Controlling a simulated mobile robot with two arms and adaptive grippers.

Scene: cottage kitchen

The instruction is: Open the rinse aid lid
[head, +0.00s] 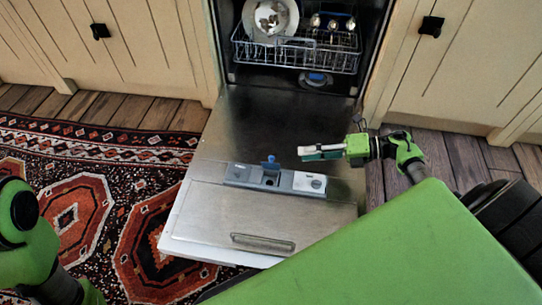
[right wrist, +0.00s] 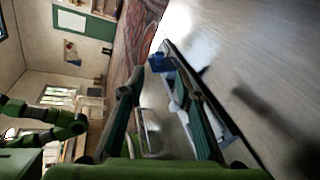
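The dishwasher door (head: 225,205) is folded down flat. Its dispenser panel (head: 237,173) has a grey left part and a white right part with a round mark. A small blue lid (head: 270,162) stands raised at the panel's middle, above a dark opening. The lid also shows as a blue patch beyond the fingers in the right wrist view (right wrist: 161,63). My right gripper (head: 304,153) is just right of the lid and above the door, apart from the lid. In the right wrist view its fingers (right wrist: 155,85) are spread with nothing between them. My left gripper is out of view.
The dishwasher's lower rack (head: 297,55) holds a plate (head: 270,18) and several other items. Cream cabinets (head: 140,45) flank the opening. A patterned rug (head: 120,200) lies left of the door. The door surface around the panel is clear.

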